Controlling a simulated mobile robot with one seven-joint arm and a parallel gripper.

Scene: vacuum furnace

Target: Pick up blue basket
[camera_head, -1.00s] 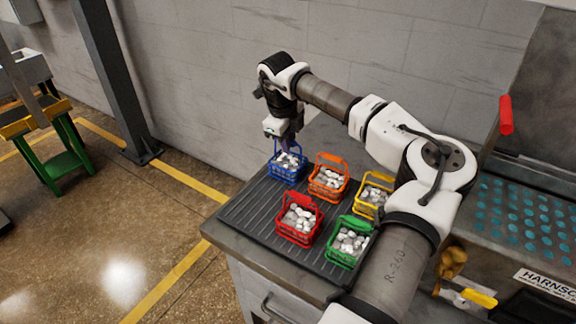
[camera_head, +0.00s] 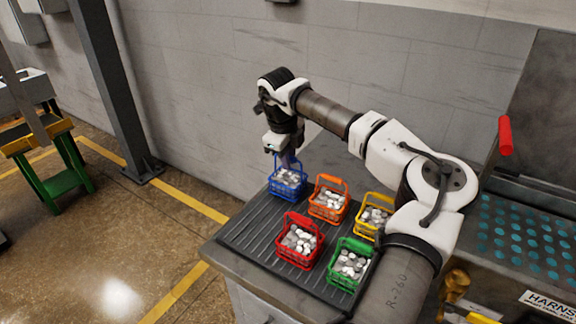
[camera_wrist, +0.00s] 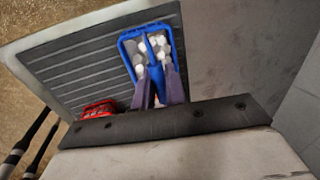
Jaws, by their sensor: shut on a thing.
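The blue basket (camera_head: 287,184) holds several white pieces and sits at the far left corner of the ribbed dark tray (camera_head: 262,232). My gripper (camera_head: 287,159) points down at it from above, shut on its handle. In the wrist view, the two purplish fingers (camera_wrist: 158,84) lie over the blue basket (camera_wrist: 126,46), along its middle, with white pieces on both sides. The fingers and the angle hide most of the handle. I cannot tell any gap between the basket and the tray.
An orange basket (camera_head: 328,205) stands close to its right. A red (camera_head: 296,258), a green (camera_head: 345,280) and a yellow basket (camera_head: 364,230) stand nearer or farther right, all filled. A wall (camera_head: 215,95) rises behind the bench.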

